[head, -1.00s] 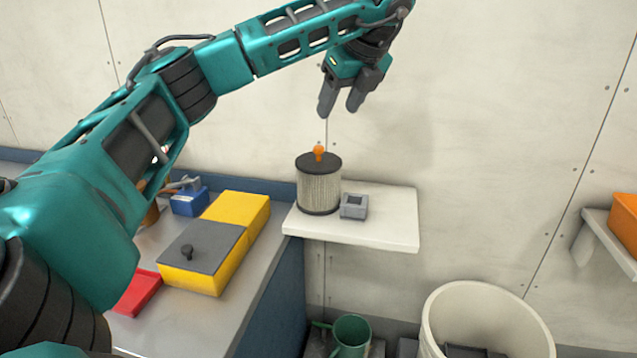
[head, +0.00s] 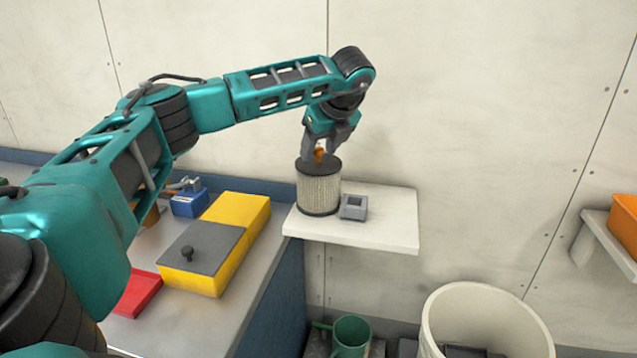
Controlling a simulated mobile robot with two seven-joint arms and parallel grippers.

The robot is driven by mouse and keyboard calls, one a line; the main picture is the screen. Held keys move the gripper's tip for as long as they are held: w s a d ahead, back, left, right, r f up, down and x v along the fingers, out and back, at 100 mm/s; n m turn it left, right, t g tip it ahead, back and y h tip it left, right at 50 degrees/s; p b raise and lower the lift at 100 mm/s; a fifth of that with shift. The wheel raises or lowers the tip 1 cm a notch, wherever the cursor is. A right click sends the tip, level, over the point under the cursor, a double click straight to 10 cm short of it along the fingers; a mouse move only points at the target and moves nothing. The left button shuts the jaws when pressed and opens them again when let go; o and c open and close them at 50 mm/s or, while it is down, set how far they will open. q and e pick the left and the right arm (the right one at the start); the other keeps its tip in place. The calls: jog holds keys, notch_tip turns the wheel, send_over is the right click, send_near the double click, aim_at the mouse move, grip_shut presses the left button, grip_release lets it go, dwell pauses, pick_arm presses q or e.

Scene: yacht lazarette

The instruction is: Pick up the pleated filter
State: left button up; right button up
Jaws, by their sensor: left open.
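The pleated filter (head: 319,192) is a pale ribbed cylinder with dark end caps and an orange knob (head: 319,156) on top. It stands upright on a white wall shelf (head: 385,226). My left gripper (head: 320,156) points down at the filter's top, its open fingers on either side of the orange knob. I cannot tell whether the fingers touch the knob. My right gripper is not in view.
A small grey block (head: 354,208) sits close to the filter's right side. On the bench at left are a yellow box (head: 222,262) with a grey lid, a blue item (head: 189,204) and a red tray (head: 140,294). A white bucket (head: 437,322) and green cup (head: 351,335) are below.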

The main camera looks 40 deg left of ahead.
pick_arm(q)
grip_shut()
dwell(0.5)
jog(key=shift+r, duration=0.1)
